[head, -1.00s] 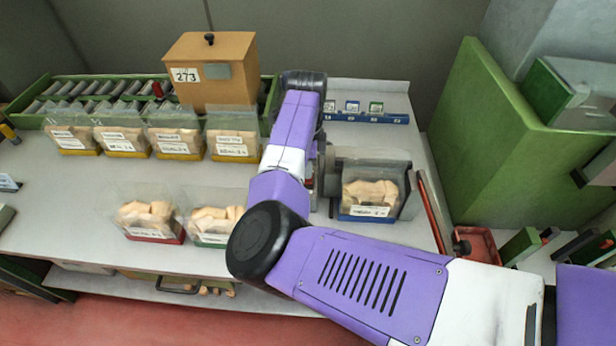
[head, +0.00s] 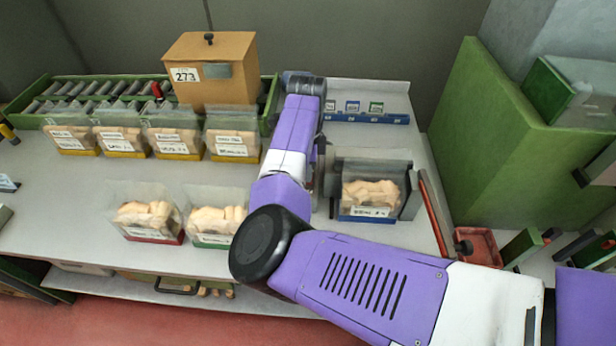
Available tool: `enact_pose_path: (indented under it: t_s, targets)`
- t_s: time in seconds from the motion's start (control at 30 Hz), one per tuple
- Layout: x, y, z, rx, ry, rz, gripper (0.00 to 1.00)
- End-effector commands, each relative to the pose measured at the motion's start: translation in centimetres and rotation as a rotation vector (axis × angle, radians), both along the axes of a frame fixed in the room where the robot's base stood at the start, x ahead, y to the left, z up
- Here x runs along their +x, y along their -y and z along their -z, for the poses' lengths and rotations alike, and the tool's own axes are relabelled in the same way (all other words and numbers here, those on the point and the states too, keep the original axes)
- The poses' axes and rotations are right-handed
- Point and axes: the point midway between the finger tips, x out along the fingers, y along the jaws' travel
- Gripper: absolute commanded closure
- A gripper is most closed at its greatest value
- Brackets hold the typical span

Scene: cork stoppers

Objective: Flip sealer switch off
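The sealer (head: 409,198) appears to be the dark grey device on the right part of the table. A clear bag of corks (head: 370,192) with a white label and a blue base stands in it. I cannot make out the sealer's switch. My purple and white arm reaches across the table to the left of the sealer. My gripper (head: 318,190) is mostly hidden behind the arm, and only a dark sliver shows close to the sealer's left side. Its fingertips cannot be seen clearly, nor whether they touch anything.
Two bags of corks (head: 147,214) stand at the front left, and several yellow-based bags (head: 176,137) behind them. A brown box (head: 212,72) marked 273 stands at the back. A blue strip (head: 368,118) with small cards lies behind the sealer. A green cabinet (head: 500,140) rises at the right.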

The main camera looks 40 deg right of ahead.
Motion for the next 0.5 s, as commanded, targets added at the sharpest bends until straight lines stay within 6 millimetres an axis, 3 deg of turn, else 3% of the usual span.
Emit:
enact_pose_path:
  t_s: [0.5]
  targets:
    - [-0.04, -0.01, 0.11, 0.001, -0.001, 0.000, 1.00]
